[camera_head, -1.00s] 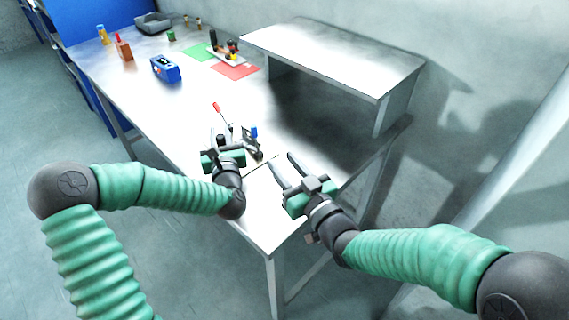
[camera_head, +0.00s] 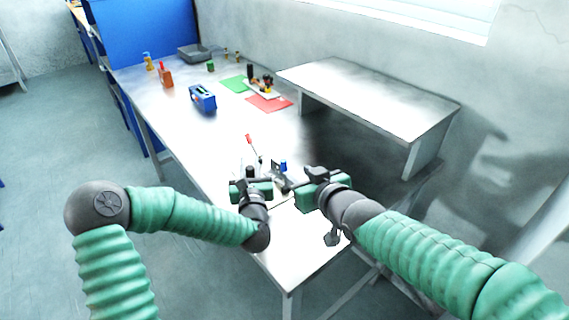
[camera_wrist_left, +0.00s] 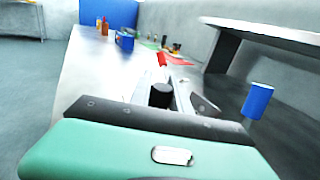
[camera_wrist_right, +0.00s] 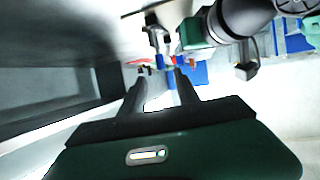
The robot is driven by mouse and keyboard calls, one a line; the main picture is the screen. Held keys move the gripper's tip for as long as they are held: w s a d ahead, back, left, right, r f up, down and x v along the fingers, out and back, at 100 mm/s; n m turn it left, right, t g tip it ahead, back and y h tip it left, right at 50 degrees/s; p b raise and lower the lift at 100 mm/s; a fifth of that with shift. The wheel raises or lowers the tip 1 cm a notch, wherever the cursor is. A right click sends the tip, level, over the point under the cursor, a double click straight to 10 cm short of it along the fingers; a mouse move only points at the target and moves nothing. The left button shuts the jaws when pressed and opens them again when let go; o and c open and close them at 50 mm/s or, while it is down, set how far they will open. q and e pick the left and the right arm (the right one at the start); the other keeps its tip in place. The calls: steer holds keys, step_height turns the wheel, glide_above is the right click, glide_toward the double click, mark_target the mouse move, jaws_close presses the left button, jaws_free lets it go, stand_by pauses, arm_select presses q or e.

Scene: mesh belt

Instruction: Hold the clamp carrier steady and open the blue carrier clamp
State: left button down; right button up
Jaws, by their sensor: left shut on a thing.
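The clamp carrier (camera_head: 281,178) is a small grey metal piece near the table's front edge, with a black knob (camera_wrist_left: 162,95) in the left wrist view. The blue carrier clamp (camera_head: 283,166) stands up at its right side; it also shows as a blue tab in the left wrist view (camera_wrist_left: 257,100). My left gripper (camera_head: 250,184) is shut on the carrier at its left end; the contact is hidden. My right gripper (camera_head: 309,180) is just right of the clamp. Its fingers are apart in the right wrist view (camera_wrist_right: 162,74), with a small blue piece beyond their tips; contact is not seen.
A red-handled tool (camera_head: 249,140) is just behind the carrier. A raised metal shelf (camera_head: 370,95) stands at the right. A blue box (camera_head: 203,98), green mat (camera_head: 236,84), red mat (camera_head: 268,104) and grey tray (camera_head: 193,52) lie farther back.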

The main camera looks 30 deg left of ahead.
mark_target(285, 165)
steer(key=x, duration=1.1)
jaws_close()
steer(key=shift+s, duration=0.1)
stand_by(0.9)
